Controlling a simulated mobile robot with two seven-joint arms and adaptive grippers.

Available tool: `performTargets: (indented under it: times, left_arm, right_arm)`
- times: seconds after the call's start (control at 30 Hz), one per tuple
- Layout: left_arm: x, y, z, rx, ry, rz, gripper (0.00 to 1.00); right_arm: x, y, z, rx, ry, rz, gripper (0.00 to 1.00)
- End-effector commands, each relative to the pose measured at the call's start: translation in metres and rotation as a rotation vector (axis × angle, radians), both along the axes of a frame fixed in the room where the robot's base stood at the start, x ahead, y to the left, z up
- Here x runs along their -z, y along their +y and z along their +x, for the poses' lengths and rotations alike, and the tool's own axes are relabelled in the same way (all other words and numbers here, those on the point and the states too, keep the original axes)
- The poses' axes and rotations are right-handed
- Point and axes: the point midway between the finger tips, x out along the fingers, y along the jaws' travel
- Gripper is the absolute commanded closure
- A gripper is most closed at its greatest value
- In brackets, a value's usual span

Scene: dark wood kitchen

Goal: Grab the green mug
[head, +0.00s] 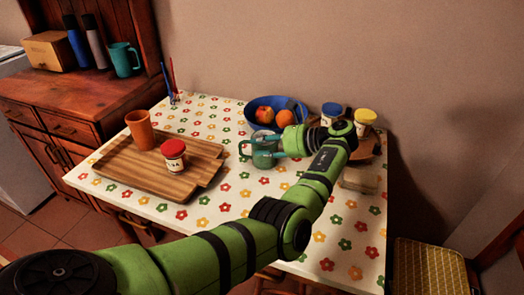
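A grey-green mug (263,159) stands on the flowered table, its handle pointing left in the head view. My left gripper (272,146) reaches it from the right. Its two fingers are apart, one on the far side and one on the near side of the mug, and overlap it in the picture. I cannot tell whether they press on it. A taller teal mug (123,60) stands on the wooden cabinet at upper left, far from the gripper. My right gripper is not in view.
A blue fruit bowl (253,112) sits just behind the mug. Jars with blue (331,110) and yellow (365,117) lids stand right of the gripper. A wooden tray (130,175) holds an orange cup (141,130) and a red-lidded jar (173,155). The front of the table is fairly clear.

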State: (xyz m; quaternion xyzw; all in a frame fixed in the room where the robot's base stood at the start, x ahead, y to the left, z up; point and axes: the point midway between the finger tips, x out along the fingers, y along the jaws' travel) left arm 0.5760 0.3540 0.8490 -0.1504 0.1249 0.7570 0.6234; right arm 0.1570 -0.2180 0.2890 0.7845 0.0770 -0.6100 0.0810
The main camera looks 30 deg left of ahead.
Motion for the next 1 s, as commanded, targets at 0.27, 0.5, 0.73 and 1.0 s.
performTargets:
  times: [0.27, 0.5, 0.73, 1.0]
  left_arm:
    - [0.000, 0.000, 0.000, 0.001, -0.001, 0.000, 1.00]
    - [-0.002, 0.000, 0.001, 0.000, -0.005, 0.004, 1.00]
    - [-0.003, 0.000, 0.001, 0.000, -0.005, 0.004, 1.00]
    - [-0.011, 0.000, 0.001, 0.000, -0.004, 0.004, 1.00]
  right_arm:
    - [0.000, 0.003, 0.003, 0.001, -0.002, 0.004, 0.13]
    - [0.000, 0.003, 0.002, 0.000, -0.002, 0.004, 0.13]
    - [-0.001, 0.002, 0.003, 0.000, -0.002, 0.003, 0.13]
    - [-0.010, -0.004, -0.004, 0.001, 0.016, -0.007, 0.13]
